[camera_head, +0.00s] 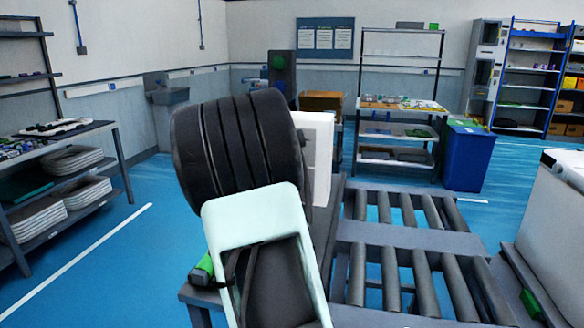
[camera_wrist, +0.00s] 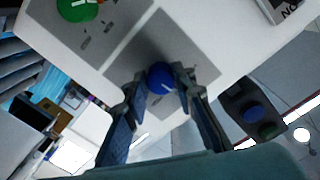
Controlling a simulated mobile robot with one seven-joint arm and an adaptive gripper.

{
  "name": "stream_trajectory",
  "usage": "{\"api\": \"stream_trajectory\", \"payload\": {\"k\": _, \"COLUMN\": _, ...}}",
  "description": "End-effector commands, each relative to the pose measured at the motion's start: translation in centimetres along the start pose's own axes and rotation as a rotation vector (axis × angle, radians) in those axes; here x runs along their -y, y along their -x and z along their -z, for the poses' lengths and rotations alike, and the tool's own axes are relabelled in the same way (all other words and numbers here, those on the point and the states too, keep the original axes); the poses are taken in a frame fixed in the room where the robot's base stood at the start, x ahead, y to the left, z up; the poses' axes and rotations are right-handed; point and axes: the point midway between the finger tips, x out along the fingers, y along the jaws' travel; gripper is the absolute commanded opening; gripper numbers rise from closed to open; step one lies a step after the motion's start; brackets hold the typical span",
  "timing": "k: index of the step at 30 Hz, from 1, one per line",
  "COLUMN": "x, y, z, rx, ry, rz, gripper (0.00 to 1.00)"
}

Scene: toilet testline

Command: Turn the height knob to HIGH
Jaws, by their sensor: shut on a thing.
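In the wrist view, a round blue knob (camera_wrist: 161,80) with a short white pointer line sits on a grey plate on a white panel (camera_wrist: 203,30). My gripper (camera_wrist: 160,76) is shut on this blue knob, one finger on each side. A green knob (camera_wrist: 76,8) with a white mark sits on another grey plate at upper left, apart from the fingers. The small print by the knobs is too small to read, so I cannot tell which setting the pointer shows. In the head view, my arm hides my gripper and the knobs; part of a white panel (camera_head: 322,150) shows behind it.
A dark box with blue and green buttons (camera_wrist: 254,112) is right of my gripper in the wrist view. In the head view, a roller conveyor (camera_head: 410,240) lies at right, a blue bin (camera_head: 468,157) behind it, and a shelf table (camera_head: 62,150) at left. Blue floor is clear at left.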

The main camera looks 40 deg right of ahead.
Motion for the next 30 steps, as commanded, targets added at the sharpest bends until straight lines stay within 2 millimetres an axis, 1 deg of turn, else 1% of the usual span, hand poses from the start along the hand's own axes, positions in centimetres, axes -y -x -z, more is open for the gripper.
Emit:
{"api": "stream_trajectory", "payload": {"k": 1, "x": -0.30, "y": -0.02, "z": -0.45, "rx": 0.000, "ry": -0.048, "rz": 0.002, "gripper": 0.00}}
{"api": "stream_trajectory", "payload": {"k": 21, "x": -0.05, "y": -0.01, "z": -0.22, "rx": 0.026, "ry": -0.681, "rz": 0.008, "gripper": 0.00}}
{"api": "stream_trajectory", "payload": {"k": 30, "x": 0.09, "y": 0.00, "z": -0.03, "rx": 0.037, "ry": -0.927, "rz": 0.010, "gripper": 0.00}}
